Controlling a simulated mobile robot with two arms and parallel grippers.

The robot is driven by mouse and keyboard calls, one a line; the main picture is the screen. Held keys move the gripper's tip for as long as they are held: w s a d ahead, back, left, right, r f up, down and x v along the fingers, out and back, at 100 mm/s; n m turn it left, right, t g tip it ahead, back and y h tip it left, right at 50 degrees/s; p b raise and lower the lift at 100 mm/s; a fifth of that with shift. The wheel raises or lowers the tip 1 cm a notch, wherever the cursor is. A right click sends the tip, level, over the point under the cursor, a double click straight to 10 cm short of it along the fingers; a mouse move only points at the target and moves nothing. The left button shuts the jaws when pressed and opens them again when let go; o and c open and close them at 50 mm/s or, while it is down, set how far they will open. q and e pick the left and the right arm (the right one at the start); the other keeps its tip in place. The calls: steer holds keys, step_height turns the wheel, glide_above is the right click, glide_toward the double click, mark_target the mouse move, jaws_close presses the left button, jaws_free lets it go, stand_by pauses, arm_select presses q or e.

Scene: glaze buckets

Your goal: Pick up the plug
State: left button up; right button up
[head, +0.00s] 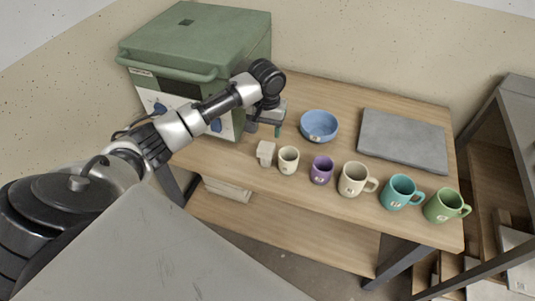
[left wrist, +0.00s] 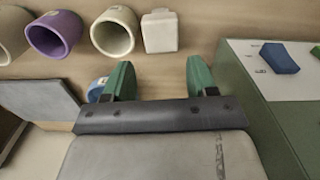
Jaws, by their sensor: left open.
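A small pale cream block (head: 265,152), which I take to be the plug, stands on the wooden table near its front edge, left of the row of mugs. It also shows in the left wrist view (left wrist: 160,33), just beyond the fingers and between their lines. My left gripper (head: 265,127) is over the table, behind the block and beside the kiln. In the left wrist view, its two green-tipped fingers (left wrist: 160,78) are apart with nothing between them. The gripper and block look apart. My right gripper is not in view.
A green kiln (head: 195,42) with blue knobs stands close on the left. A cream cup (head: 288,160) is right beside the block, then a purple mug (head: 321,170) and several others. A blue bowl (head: 319,126) and a grey slab (head: 403,140) lie behind them.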

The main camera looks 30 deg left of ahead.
mark_target(266, 147)
arm_select(q)
step_height(266, 147, down, 8)
steer(key=shift+s+f+p, duration=0.15)
steer(key=shift+p, duration=0.15)
steer(key=c, duration=0.6)
